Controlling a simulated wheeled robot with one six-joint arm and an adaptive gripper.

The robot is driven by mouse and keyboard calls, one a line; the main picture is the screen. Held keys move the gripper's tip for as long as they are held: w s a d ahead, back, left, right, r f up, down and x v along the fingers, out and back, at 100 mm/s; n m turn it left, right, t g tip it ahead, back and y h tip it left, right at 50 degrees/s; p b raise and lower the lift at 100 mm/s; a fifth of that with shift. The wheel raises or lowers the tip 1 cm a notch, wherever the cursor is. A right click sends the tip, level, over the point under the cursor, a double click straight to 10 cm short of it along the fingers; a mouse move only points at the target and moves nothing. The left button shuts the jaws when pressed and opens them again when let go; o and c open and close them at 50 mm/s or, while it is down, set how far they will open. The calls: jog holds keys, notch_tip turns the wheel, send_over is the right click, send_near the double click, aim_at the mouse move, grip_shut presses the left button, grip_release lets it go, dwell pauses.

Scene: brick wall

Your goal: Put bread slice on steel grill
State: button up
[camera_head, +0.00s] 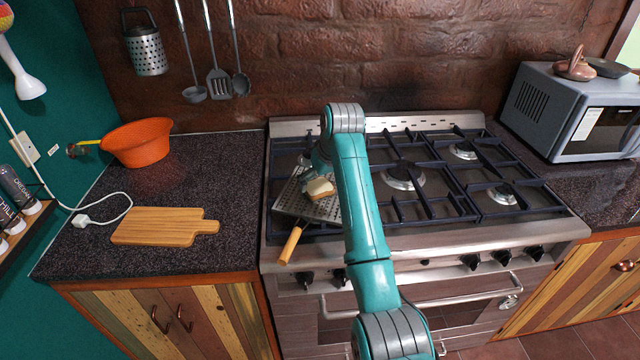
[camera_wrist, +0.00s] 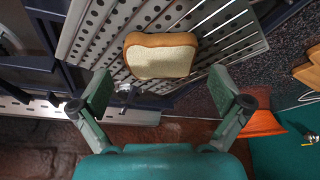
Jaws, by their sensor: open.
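The bread slice (camera_head: 320,187) lies on the steel grill (camera_head: 296,203), a perforated metal plate with a wooden handle, on the left side of the stove. In the wrist view the bread slice (camera_wrist: 161,55) rests on the slotted surface of the grill (camera_wrist: 217,38). My gripper (camera_wrist: 160,92) is open, its two fingers apart on either side of the bread and not touching it. In the head view my gripper (camera_head: 312,165) is just behind the bread, partly hidden by my arm.
The stove (camera_head: 430,205) has several burners and dark grates. A wooden cutting board (camera_head: 160,226) and an orange bowl (camera_head: 138,143) are on the left counter. A microwave (camera_head: 570,112) stands at the right. Utensils and a grater (camera_head: 146,50) hang on the brick wall.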

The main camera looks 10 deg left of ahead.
jog(key=v, duration=1)
jog(key=shift+r, duration=0.2)
jog(key=shift+s, duration=0.1)
